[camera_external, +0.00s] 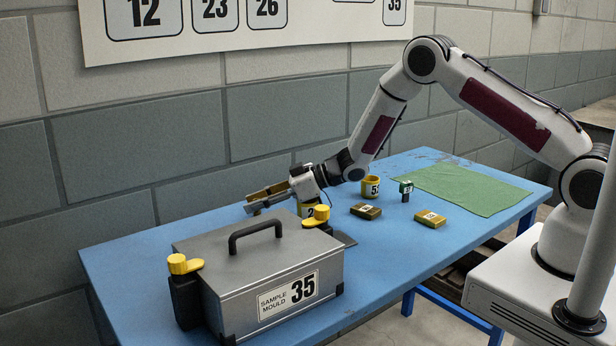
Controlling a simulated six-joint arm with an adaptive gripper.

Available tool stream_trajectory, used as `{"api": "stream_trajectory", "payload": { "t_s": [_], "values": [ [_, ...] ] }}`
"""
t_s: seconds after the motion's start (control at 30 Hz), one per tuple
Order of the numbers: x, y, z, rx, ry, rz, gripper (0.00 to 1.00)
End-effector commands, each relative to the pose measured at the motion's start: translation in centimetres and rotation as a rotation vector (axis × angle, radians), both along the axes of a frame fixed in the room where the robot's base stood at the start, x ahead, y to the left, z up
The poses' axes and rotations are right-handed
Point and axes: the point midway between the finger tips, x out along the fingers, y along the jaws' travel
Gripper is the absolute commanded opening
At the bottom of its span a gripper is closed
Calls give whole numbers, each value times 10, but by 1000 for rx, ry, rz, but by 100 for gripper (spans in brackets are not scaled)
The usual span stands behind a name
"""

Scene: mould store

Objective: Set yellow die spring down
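My gripper (262,197) points left, low over the table behind the grey sample mould. A long brown-gold shape lies along its upper finger side and a grey finger shows below. I cannot tell whether that shape is a held piece or part of the gripper. No coil is clear enough to name as the yellow die spring. A yellow cylinder with a dark number (370,187) stands upright behind my wrist.
The sample mould (262,275), marked 35, has a black handle and yellow-knobbed clamps and fills the table's front left. A green cloth (468,188) covers the right end. Blue tabletop (150,255) is bare at left.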

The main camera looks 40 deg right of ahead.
Motion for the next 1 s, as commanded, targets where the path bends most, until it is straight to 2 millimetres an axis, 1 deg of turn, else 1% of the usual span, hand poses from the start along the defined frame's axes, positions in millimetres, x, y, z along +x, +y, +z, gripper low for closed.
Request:
{"api": "stream_trajectory", "payload": {
  "t_s": [0.37,0.47,0.77,1.0],
  "values": [
    [0,0,3,0,0,0,29],
    [-3,-4,4,0,1,-1,29],
    [-18,-25,16,0,-1,-2,29],
    [-36,-49,28,1,1,-3,29]
  ]
}}
